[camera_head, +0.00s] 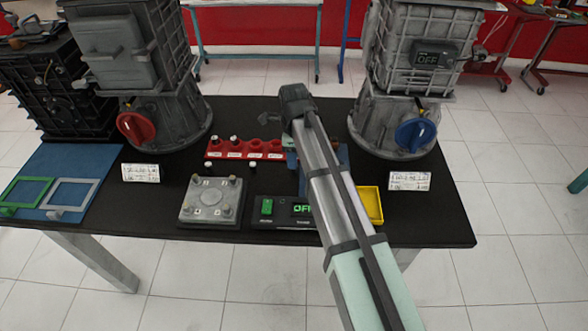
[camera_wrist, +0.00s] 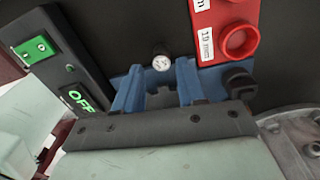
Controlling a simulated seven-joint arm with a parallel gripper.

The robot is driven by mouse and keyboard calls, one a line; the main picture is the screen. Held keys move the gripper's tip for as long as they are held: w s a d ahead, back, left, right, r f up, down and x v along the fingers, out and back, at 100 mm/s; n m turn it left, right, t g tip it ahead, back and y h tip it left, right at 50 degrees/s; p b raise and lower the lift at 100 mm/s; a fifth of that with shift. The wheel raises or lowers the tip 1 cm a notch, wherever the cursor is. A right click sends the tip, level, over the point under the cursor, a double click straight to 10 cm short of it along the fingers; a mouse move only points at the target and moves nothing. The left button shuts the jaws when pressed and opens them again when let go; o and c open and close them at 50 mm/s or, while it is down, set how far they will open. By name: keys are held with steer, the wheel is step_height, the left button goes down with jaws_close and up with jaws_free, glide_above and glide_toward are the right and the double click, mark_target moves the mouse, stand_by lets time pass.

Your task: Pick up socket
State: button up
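A small socket with a pale round top stands on the black table (camera_head: 150,225). It shows in the wrist view (camera_wrist: 161,63) and in front of the red rack in the head view (camera_head: 252,164). Another socket (camera_head: 208,167) stands to its left. More sockets sit in the left part of the red rack (camera_head: 243,155), while holes to the right look empty. My gripper (camera_wrist: 159,95) shows as two blue prongs set apart, with the socket beyond the gap and nothing visibly held.
A control box (camera_head: 264,208) with a green switch and an OFF display lies in front. Near it are a grey plate (camera_head: 211,200) and a yellow tray (camera_head: 371,205). Two grey engine units (camera_head: 145,50) (camera_head: 410,60) stand at the back. A blue mat (camera_head: 100,165) is at left.

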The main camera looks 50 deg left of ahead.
steer(key=shift+f, duration=2.4)
jaws_close()
